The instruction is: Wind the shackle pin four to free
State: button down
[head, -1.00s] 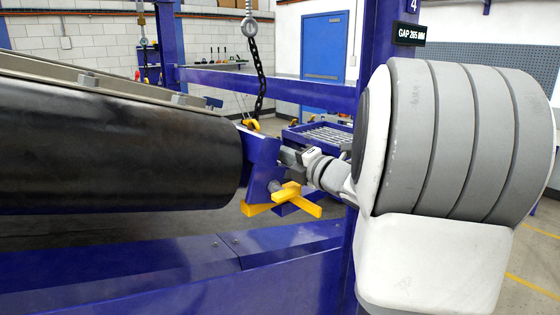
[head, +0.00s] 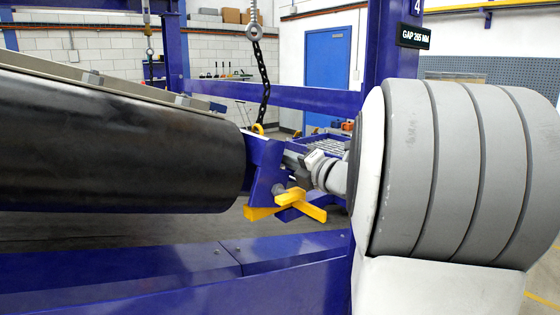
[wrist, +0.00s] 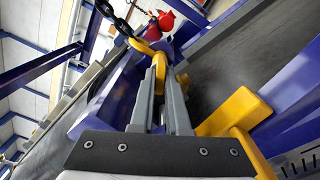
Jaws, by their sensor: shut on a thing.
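A yellow shackle (head: 258,129) hangs at the lower end of a black chain (head: 264,82), at a blue bracket (head: 266,160) beside the big black drum. In the wrist view the shackle (wrist: 146,46) shows just beyond my fingertips, with the chain (wrist: 118,18) above it. My gripper (wrist: 162,82) is shut on a yellow piece between its fingertips, which looks like the shackle pin (wrist: 160,66). The pin's threaded part is hidden. In the head view my gripper (head: 292,158) reaches in from the right, and its fingertips are partly hidden by the bracket.
A yellow cross-shaped handle (head: 286,204) sticks out just below my gripper; it is close to my right finger in the wrist view (wrist: 238,112). The black drum (head: 120,145) fills the left. A blue beam (head: 170,275) runs along the front. A sign (head: 415,36) reads "GAP 265 MM".

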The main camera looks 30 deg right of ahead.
jog(key=shift+f+n+b, duration=0.15)
jog(key=shift+n+b, duration=1.55)
jog(key=shift+b, duration=1.05)
jog(key=shift+n+b, duration=0.5)
jog(key=shift+b, duration=0.1)
jog(key=shift+n+b, duration=0.4)
jog(key=shift+b, duration=0.4)
jog(key=n+b, duration=0.3)
jog(key=b, duration=0.2)
jog(key=shift+n, duration=0.5)
jog(key=shift+b, duration=0.65)
